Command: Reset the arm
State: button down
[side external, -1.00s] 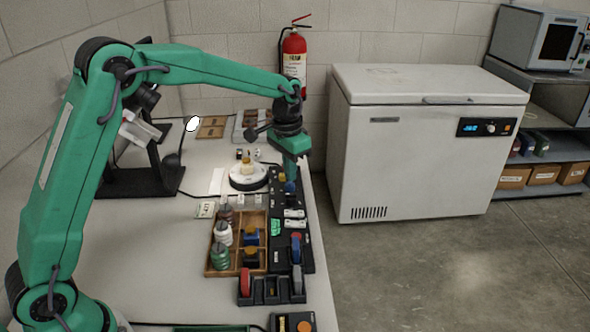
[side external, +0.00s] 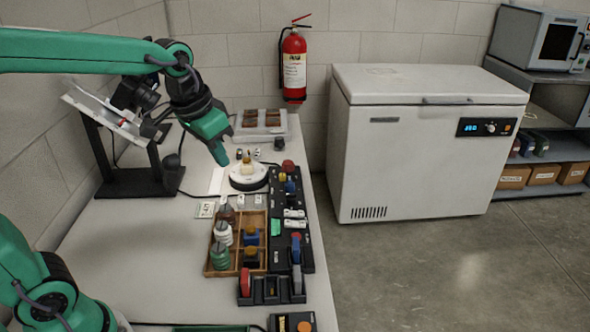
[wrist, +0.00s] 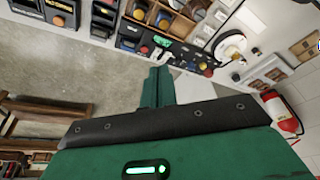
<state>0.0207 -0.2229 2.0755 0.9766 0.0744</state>
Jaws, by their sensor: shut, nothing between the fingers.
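My gripper (side external: 221,158) is shut and empty in the side external view. It hangs above the bench beside the round white stand (side external: 248,180), pointing down and slightly right. My green arm (side external: 80,52) reaches in from the left edge high over the bench. In the wrist view my shut gripper (wrist: 158,80) shows as green fingers pressed together, with the bench and floor tilted behind it.
A wooden tray (side external: 207,262) with several small bottles and a black organizer (side external: 279,258) stand on the bench. A dark stand with a tilted panel (side external: 103,112) is at the back left. A white chest freezer (side external: 415,165) and a fire extinguisher (side external: 294,66) are beyond the bench.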

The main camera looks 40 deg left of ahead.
jog(key=s+f+n+t, duration=0.1)
jog(key=s+f+t, duration=0.1)
jog(key=s, duration=1)
jog(key=shift+s+a, duration=0.3)
jog(key=shift+a, duration=0.05)
dwell(0.4)
